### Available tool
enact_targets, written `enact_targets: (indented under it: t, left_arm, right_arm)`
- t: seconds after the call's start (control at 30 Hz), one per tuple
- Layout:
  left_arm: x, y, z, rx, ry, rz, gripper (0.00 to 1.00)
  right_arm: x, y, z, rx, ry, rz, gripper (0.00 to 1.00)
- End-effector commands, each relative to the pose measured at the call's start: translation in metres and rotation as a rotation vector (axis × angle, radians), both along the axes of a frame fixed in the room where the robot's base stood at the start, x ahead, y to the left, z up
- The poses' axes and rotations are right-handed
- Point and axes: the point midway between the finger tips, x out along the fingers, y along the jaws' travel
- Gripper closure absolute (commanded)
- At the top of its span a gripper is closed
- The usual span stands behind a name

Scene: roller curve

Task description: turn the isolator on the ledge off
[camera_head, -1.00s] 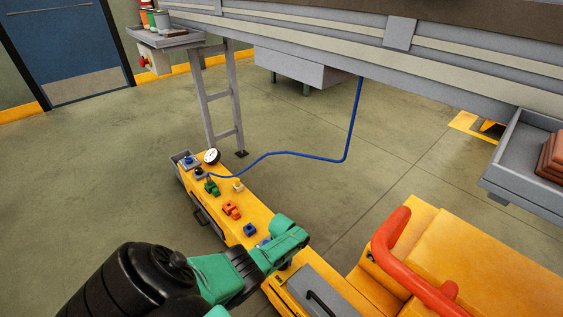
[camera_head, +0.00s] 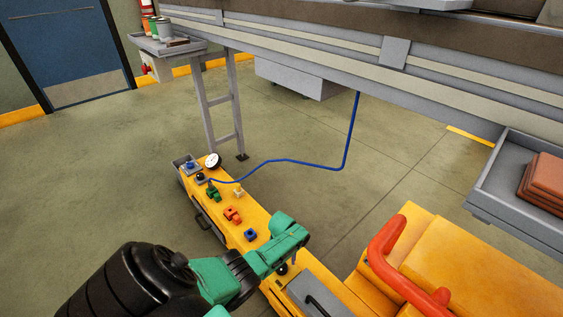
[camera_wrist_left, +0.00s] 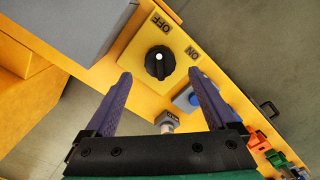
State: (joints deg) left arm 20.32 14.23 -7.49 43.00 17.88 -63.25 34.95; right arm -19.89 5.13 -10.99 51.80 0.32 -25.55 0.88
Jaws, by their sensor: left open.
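The isolator (camera_wrist_left: 160,62) is a round black knob with a white dot, on a yellow plate lettered OFF and ON. The plate is on the yellow ledge (camera_head: 215,218). I cannot tell for sure which word the knob points to. In the head view the isolator (camera_head: 282,269) shows as a small black knob just below my left gripper (camera_head: 296,256). In the left wrist view, the purple fingers of my left gripper (camera_wrist_left: 160,76) are apart, with the knob between and just beyond their tips. Nothing is held. My right gripper is not in view.
The ledge also carries a blue button (camera_head: 250,235), an orange valve (camera_head: 232,214), a green valve (camera_head: 213,194) and a gauge (camera_head: 213,160). A grey box (camera_wrist_left: 75,25) stands close beside the isolator. A red-orange rail (camera_head: 388,245) rises to the right.

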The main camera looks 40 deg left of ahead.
Motion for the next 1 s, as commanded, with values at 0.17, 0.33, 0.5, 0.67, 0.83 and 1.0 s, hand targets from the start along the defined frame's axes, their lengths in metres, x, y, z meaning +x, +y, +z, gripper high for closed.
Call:
enact_targets:
  t: [0.17, 0.33, 0.5, 0.67, 0.83, 1.0]
  left_arm:
    - [0.0, 0.0, 0.043, 0.0, -0.001, 0.0, 0.09]
    - [-0.001, 0.0, 0.084, -0.001, 0.0, 0.001, 0.09]
    - [-0.001, 0.0, 0.098, -0.001, 0.001, 0.001, 0.09]
    - [-0.001, 0.0, 0.097, 0.0, 0.001, 0.001, 0.09]
    - [0.0, 0.0, 0.097, -0.001, 0.001, 0.001, 0.09]
    - [0.0, 0.0, 0.097, -0.001, 0.001, 0.001, 0.09]
  right_arm:
    - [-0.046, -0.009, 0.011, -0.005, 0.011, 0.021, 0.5]
    - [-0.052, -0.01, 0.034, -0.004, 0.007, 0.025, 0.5]
    - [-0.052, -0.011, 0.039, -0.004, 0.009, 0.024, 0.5]
    - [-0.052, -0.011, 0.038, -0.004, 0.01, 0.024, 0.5]
    - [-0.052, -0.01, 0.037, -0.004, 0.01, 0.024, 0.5]
    - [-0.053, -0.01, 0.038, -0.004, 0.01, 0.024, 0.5]
